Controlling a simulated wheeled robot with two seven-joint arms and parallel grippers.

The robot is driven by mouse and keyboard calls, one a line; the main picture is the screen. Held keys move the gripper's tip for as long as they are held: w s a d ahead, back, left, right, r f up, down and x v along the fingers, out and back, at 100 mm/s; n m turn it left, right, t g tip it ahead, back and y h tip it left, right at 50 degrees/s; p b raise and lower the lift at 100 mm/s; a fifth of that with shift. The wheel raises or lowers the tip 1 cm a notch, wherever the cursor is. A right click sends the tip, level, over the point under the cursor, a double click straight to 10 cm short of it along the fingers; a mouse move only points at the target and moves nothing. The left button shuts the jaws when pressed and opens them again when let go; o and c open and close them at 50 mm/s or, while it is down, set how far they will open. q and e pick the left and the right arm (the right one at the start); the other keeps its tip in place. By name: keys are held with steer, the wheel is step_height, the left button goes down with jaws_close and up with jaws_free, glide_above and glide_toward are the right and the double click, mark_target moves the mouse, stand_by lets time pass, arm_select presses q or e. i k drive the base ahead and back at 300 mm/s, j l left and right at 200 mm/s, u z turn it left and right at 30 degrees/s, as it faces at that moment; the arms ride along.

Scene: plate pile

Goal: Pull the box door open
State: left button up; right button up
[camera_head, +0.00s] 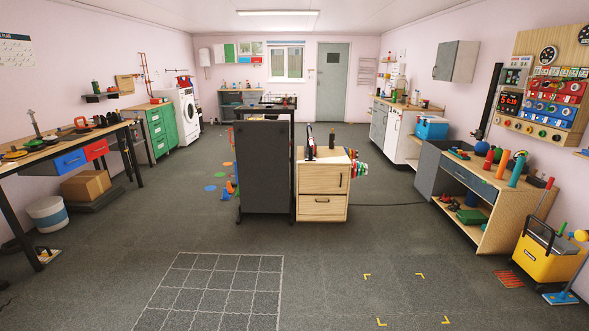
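A small wooden cabinet (322,208) stands in the middle of the room, right of a dark grey panel. Its upper front is a wooden door (318,180) with a dark upright handle (340,180) near the right edge. The door looks shut. Below it is a shut drawer front with a dark handle (322,201). A grey-fronted wall box (446,61) hangs on the right wall and also looks shut. I cannot tell which of these is the task's box. Neither of my grippers is in view.
The tall dark grey panel (264,168) stands left of the cabinet. Workbenches line both sides, the left one (70,147) with tools and the right one (488,193) with coloured cylinders. A yellow bucket (548,257) stands at right. The front floor is clear, with a white grid (213,290).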

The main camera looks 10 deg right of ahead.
mark_target(312, 179)
steer(key=i+l+z, duration=0.2)
steer(key=i, duration=0.25)
steer(key=i+z, duration=0.2)
steer(key=i, duration=0.3)
steer(key=i+j+z, duration=0.2)
steer(key=i, duration=0.25)
steer(key=i+z, duration=0.2)
steer(key=i, duration=0.25)
steer(key=i+j+z, duration=0.2)
steer(key=i, duration=0.3)
steer(key=i+j+z, duration=0.25)
steer(key=i, duration=0.15)
steer(key=i+l, duration=0.15)
steer(key=i, duration=0.4)
steer(key=i+l, duration=0.2)
steer(key=i, duration=0.3)
steer(key=i+l, duration=0.15)
steer(key=i, duration=0.4)
steer(key=i+l+u, duration=0.45)
steer(key=i+l, duration=0.15)
steer(key=i+l+u, duration=0.25)
steer(key=l, duration=0.3)
steer(key=i+l+u, duration=0.25)
steer(key=l, duration=0.2)
